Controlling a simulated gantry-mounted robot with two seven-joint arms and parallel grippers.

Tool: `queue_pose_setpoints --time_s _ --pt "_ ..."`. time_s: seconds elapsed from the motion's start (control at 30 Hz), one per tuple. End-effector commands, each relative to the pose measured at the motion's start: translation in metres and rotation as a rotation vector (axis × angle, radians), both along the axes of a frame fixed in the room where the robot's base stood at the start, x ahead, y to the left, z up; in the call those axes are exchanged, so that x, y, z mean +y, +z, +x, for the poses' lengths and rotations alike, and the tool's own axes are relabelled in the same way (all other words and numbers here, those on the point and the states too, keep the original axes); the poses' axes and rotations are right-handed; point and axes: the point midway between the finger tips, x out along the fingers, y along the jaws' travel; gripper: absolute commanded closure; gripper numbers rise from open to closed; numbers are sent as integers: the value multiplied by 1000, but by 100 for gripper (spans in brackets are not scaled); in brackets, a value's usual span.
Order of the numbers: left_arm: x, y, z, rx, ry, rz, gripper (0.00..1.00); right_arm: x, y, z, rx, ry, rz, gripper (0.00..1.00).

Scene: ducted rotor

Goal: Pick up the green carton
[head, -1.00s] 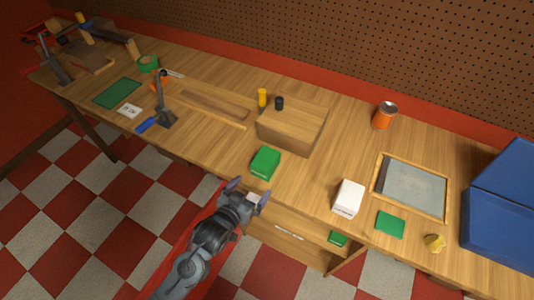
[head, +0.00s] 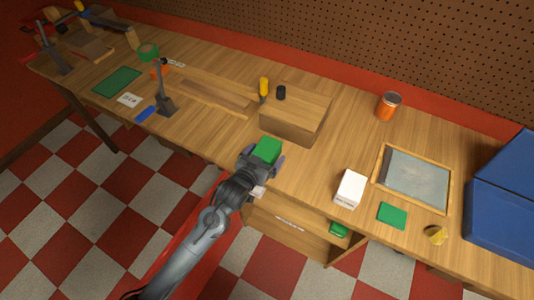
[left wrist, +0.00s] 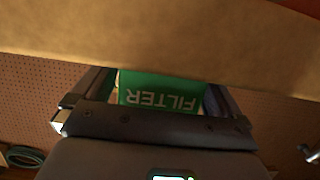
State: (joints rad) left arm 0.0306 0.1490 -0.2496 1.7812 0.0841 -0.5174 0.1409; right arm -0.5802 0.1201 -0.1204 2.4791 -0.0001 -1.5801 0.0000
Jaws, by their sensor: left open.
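The green carton (head: 267,150) stands on the workbench near its front edge, in front of the wooden block. In the left wrist view the carton (left wrist: 160,90) shows between the two fingers, with the word FILTER upside down on it. My left gripper (head: 262,158) is open, with one finger on each side of the carton. I cannot tell whether the fingers touch it. The carton's lower front is hidden behind the gripper in the head view. My right gripper is not in view.
A wooden block (head: 296,116) with a yellow and a black item stands just behind the carton. A white box (head: 350,188), a flat green piece (head: 392,215) and a framed grey panel (head: 412,180) lie to the right.

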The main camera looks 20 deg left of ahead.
Motion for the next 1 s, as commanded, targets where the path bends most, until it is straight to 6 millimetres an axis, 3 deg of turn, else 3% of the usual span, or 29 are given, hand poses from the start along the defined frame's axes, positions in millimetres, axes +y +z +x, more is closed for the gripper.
queue_pose_setpoints --time_s 0.13,0.4,0.8,1.0 --pt "-2 -4 10 0 -1 0 0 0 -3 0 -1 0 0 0" --pt "-2 -4 12 1 -1 1 0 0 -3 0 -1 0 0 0" --pt "-2 -4 12 1 -1 1 61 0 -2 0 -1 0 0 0" --pt "-2 -3 12 -1 -1 1 63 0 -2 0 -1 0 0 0"
